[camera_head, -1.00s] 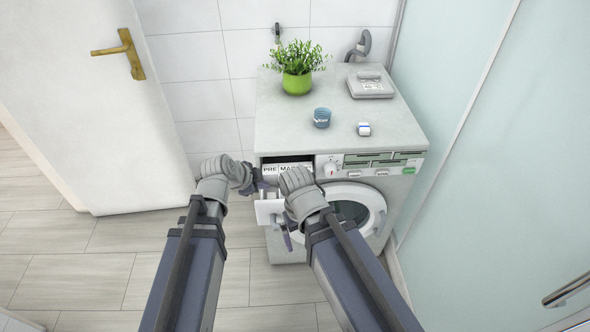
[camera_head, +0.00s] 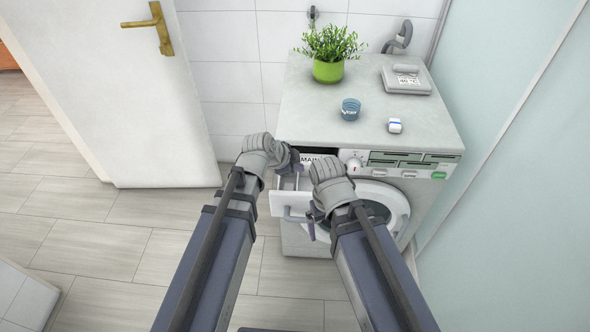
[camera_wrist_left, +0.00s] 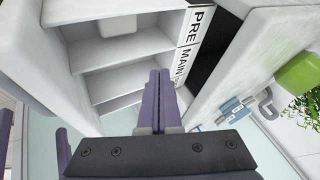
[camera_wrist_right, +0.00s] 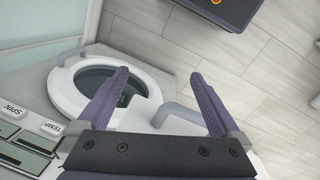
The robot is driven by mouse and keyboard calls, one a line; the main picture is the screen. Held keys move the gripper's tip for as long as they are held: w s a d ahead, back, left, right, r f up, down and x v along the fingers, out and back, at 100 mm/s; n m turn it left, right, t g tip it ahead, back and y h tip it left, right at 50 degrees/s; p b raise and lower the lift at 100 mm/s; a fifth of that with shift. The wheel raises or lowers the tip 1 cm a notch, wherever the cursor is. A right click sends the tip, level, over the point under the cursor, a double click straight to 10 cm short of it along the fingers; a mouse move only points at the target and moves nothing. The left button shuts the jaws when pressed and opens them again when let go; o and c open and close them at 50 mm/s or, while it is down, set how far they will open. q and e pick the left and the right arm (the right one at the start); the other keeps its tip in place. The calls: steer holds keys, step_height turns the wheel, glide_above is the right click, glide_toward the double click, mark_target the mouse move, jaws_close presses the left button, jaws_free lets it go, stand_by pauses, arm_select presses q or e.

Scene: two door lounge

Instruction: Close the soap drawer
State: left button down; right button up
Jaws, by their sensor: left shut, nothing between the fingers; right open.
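The white soap drawer (camera_head: 284,207) is pulled out of the upper left front of the washing machine (camera_head: 300,242). The left wrist view shows its open compartments (camera_wrist_left: 125,75) and the PRE and MAIN labels. My left gripper (camera_head: 292,164) is shut and empty, with its fingers over the drawer's inside near the machine. My right gripper (camera_head: 314,216) is open in front of the machine, beside the drawer front. In the right wrist view a grey bar handle (camera_wrist_right: 176,115) shows between its spread fingers; I cannot tell whether they touch it.
The round door (camera_head: 397,209) of the machine is right of the drawer. A potted plant (camera_head: 328,71), a blue cup (camera_head: 350,109), a small white item (camera_head: 395,126) and a grey device (camera_head: 406,79) stand on top. A white door (camera_head: 120,110) is at left; glass panels are at right.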

mark_target(307, 159)
arm_select(q)
steer(key=b+x, duration=0.3)
steer(key=x, duration=0.3)
steer(key=shift+b, duration=0.35)
steer(key=w, duration=0.5)
steer(key=shift+s, duration=0.15)
steer(key=shift+r, duration=0.1)
